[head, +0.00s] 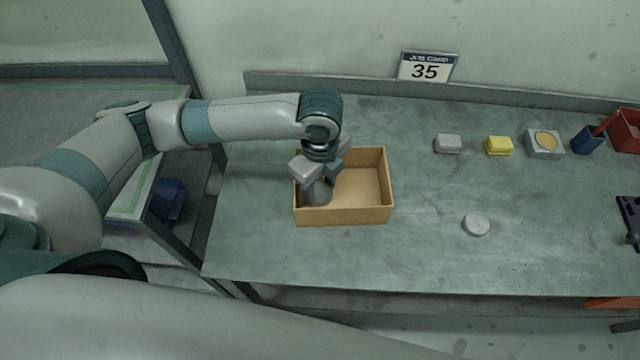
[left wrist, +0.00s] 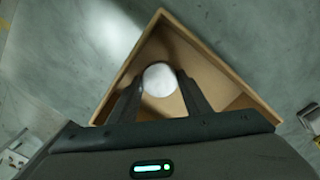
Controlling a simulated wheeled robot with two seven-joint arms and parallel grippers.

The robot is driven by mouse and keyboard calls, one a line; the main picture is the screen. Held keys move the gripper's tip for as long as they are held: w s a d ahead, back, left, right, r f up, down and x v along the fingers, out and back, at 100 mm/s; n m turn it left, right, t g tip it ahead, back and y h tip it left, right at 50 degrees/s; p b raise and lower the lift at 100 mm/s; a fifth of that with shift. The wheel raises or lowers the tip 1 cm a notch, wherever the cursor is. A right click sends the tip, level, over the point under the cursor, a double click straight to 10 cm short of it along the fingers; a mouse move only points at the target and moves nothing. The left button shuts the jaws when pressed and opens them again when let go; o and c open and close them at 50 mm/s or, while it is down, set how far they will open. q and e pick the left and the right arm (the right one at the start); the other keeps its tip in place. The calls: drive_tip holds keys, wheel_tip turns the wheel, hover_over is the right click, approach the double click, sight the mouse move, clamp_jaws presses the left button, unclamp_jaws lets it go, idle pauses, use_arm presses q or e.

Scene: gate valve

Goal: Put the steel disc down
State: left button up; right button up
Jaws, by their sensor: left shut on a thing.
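My left gripper (head: 318,192) reaches down into the left part of an open cardboard-coloured box (head: 345,216). In the left wrist view, its two fingers (left wrist: 159,88) are shut on a round, pale steel disc (left wrist: 158,77), with the box (left wrist: 220,75) below and around it. The disc is mostly hidden by the gripper in the head view. I cannot tell whether it touches the box floor. A second round grey disc (head: 476,224) lies on the bench right of the box. My right gripper is not in view.
The grey metal bench (head: 420,260) is clear around the box. Along its back stand a grey block (head: 448,144), a yellow block (head: 498,146), a grey block with a tan round top (head: 544,144), a blue cup (head: 587,140) and a red bin (head: 628,132).

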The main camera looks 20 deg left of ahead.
sight(320, 191)
use_arm(q)
drive_tip(key=o, duration=1.2)
drive_tip(key=shift+f, duration=0.1)
drive_tip(key=shift+r+b, duration=1.45)
drive_tip(key=shift+r, duration=4.7)
